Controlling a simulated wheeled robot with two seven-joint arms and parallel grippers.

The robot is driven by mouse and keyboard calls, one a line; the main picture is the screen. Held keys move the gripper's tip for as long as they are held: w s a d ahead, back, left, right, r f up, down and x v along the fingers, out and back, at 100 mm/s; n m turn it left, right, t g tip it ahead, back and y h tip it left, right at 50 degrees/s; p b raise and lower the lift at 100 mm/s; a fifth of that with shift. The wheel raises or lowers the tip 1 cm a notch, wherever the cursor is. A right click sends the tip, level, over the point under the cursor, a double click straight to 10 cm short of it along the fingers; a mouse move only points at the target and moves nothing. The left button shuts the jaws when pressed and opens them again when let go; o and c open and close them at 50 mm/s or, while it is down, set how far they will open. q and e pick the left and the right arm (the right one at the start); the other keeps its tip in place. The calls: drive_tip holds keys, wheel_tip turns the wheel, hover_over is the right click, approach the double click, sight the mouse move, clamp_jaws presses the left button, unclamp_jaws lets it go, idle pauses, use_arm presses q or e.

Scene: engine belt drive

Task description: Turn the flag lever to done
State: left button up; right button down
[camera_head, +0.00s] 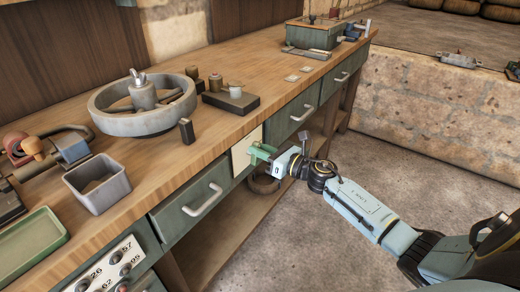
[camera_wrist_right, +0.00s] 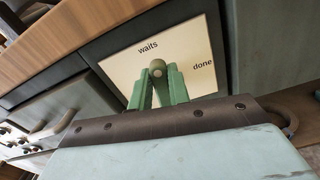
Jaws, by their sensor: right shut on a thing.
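The flag lever's pale panel (camera_head: 246,152) is on the front of the workbench, between drawers. In the right wrist view the panel (camera_wrist_right: 125,70) carries the words "waits" near its top and "done" at its right edge. The rounded end of the flag lever (camera_wrist_right: 157,66) shows between my fingertips, below "waits" and left of "done". My right gripper (camera_head: 262,152) reaches the panel from the right and is shut on the lever. It also shows in the right wrist view (camera_wrist_right: 158,76). The fingers hide most of the lever. My left gripper is out of view.
A large grey wheel (camera_head: 115,120), a dark block (camera_head: 232,102), an open grey box (camera_head: 95,185) and a green tray (camera_head: 30,243) are on the workbench. Drawer handles (camera_head: 203,200) stick out beside the panel. The floor (camera_head: 400,150) on the right is open.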

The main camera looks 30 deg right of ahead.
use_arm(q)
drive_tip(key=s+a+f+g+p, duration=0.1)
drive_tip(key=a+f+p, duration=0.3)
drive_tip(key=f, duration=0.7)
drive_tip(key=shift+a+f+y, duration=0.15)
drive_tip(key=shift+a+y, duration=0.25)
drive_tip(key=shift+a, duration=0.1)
use_arm(e)
drive_tip(key=shift+w+d+f+m, duration=0.1)
drive_tip(key=shift+d+f+m, duration=0.2)
drive_tip(key=shift+m, duration=2.3)
drive_tip(key=shift+w+d+f+m, duration=0.1)
drive_tip(key=shift+d+f+m, duration=0.2)
drive_tip(key=shift+m, duration=2.3)
drive_tip(key=shift+w+d+f+m, duration=0.15)
drive_tip(key=shift+f+m, duration=0.25)
drive_tip(key=shift+m, duration=2.2)
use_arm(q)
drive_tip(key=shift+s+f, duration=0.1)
use_arm(e)
drive_tip(key=c, duration=1.3)
unclamp_jaws()
